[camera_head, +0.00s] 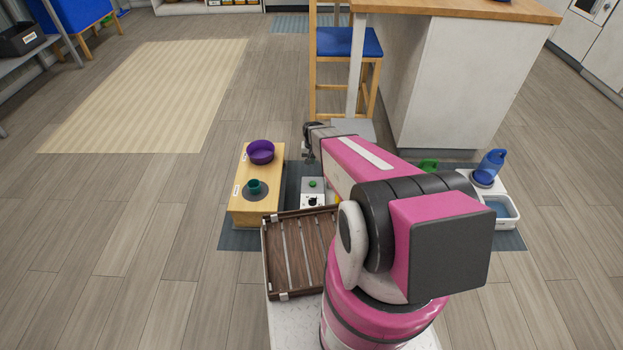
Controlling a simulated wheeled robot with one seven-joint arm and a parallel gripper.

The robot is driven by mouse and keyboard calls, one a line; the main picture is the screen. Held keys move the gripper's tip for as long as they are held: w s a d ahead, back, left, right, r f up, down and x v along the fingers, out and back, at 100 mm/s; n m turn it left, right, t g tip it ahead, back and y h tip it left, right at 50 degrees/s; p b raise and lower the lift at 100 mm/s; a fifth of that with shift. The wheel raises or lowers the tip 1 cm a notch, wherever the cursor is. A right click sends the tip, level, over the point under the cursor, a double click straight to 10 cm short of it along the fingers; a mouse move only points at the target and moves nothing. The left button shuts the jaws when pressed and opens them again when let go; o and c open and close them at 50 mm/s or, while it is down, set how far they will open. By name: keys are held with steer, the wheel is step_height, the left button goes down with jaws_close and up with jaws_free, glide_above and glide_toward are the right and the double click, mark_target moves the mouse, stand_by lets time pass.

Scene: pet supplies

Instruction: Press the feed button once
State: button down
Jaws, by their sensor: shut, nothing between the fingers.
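A small pale grey control box (304,199) stands on the dark mat to the right of the wooden stand. A round green button (312,184) sits on its top, and a dark knob shows on its front. I take the green button to be the feed button, but I cannot read a label. My gripper (309,158) points down above and just behind the box in the picture, apart from the button as far as I can see. It is shut and empty. My pink arm hides what lies to the right of the box.
A wooden stand (245,203) holds a purple bowl (260,151) and a small teal cup (254,186). A brown slatted tray (317,247) lies in front of the box. A blue water dispenser (489,165) stands at right. A stool (348,43) and white counter (465,85) are behind.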

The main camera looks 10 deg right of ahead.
mark_target(312, 183)
step_height(312, 183, down, 14)
stand_by(0.6)
steer(key=shift+f, duration=1.15)
steer(key=shift+r, duration=0.1)
step_height(312, 183, up, 15)
steer(key=shift+f, duration=0.2)
steer(key=shift+s, duration=0.15)
stand_by(0.9)
